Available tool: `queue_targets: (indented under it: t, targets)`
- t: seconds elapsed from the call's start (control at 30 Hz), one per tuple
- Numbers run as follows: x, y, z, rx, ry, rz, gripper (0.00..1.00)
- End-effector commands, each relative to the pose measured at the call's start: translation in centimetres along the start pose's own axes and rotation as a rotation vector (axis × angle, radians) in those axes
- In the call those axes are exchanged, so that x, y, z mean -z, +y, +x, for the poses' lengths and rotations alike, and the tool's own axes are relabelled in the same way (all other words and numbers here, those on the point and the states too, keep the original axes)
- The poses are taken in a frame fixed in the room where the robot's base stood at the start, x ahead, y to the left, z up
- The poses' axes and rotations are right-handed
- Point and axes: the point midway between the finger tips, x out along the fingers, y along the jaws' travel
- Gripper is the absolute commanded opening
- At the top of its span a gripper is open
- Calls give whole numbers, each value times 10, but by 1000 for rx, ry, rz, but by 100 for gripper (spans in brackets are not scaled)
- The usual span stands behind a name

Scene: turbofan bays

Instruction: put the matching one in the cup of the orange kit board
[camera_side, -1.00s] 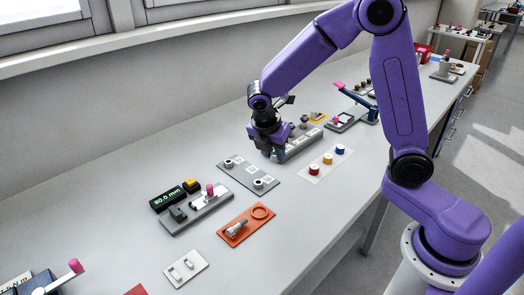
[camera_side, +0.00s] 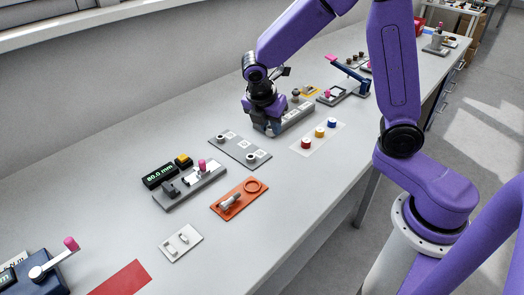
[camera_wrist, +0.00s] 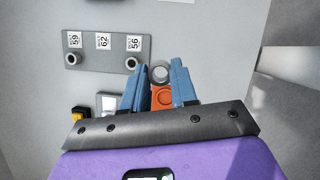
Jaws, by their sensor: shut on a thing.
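The orange kit board (camera_side: 240,207) lies in the middle of the bench in the side view. It bears a round orange ring-shaped cup (camera_side: 255,185) and a grey bolt-like part (camera_side: 230,202). My gripper (camera_side: 267,128) is beyond the board, close to a grey block. In the wrist view my gripper (camera_wrist: 160,78) is shut on a grey round collar (camera_wrist: 160,73), with part of the orange board (camera_wrist: 163,97) showing between the fingers.
A gauge stand (camera_side: 190,190) with a pink knob stands left of the board, beside a display reading 80.0 mm (camera_side: 159,175) and a yellow button (camera_side: 184,160).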

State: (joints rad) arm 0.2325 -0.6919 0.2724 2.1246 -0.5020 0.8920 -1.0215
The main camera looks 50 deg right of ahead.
Motion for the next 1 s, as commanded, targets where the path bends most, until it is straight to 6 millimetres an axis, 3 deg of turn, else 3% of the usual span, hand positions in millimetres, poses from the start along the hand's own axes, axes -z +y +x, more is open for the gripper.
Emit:
queue_targets:
  t: [0.17, 0.6, 0.8, 1.0]
  targets:
    - [12, 4, 4, 45, 15, 120, 0]
    - [84, 16, 22, 336, 18, 822, 0]
    - [98, 18, 25, 395, 1, 954, 0]
    - [103, 17, 35, 402, -2, 967, 0]
